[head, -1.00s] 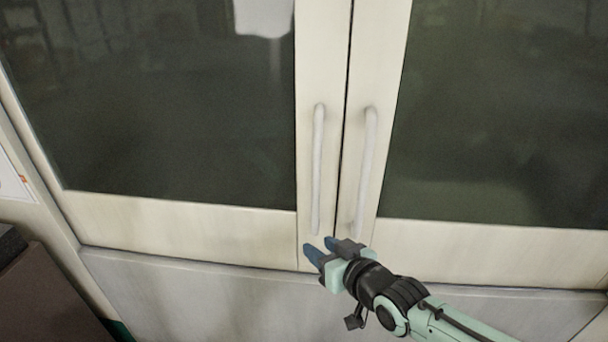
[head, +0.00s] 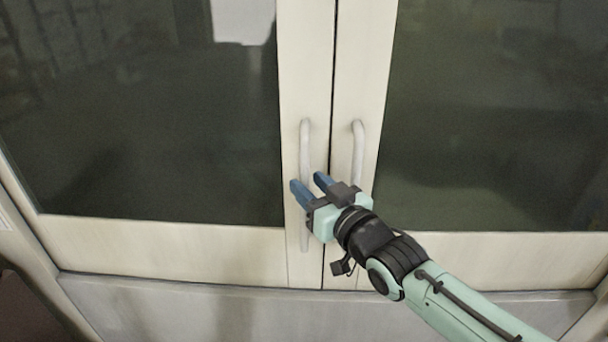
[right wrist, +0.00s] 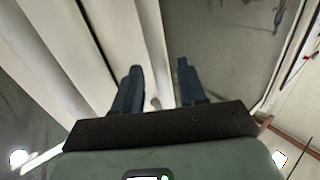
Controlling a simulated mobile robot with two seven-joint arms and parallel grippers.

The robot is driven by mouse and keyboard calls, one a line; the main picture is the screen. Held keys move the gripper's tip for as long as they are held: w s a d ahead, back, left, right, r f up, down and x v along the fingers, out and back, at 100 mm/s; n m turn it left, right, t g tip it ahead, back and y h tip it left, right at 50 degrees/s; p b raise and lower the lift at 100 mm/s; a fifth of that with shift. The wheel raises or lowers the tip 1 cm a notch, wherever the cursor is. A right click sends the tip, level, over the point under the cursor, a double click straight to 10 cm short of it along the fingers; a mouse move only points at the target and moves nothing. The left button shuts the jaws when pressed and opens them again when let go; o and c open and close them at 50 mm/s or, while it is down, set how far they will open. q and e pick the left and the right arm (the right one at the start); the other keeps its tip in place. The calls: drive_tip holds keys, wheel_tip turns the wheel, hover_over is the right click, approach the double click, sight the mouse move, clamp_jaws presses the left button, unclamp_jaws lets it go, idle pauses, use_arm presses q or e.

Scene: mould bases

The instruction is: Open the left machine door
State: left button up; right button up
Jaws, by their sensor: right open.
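The left machine door (head: 160,243) is a pale frame around a dark glass pane, and it looks shut against the right door. Its pale vertical bar handle (head: 305,140) is near the seam. My right gripper (head: 308,181) is open, with blue fingers in front of the lower half of this handle, hiding part of it. In the right wrist view, the open fingers (right wrist: 156,68) show with a pale bar between their directions. I cannot tell whether they touch or straddle the handle. My left gripper is out of view.
The right door (head: 480,245) has a matching handle (head: 357,145) close beside the right gripper. A pale lower panel (head: 190,308) runs below both doors. The front of the left pane is clear.

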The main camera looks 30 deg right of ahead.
drive_tip(key=shift+w, duration=1.45)
clamp_jaws()
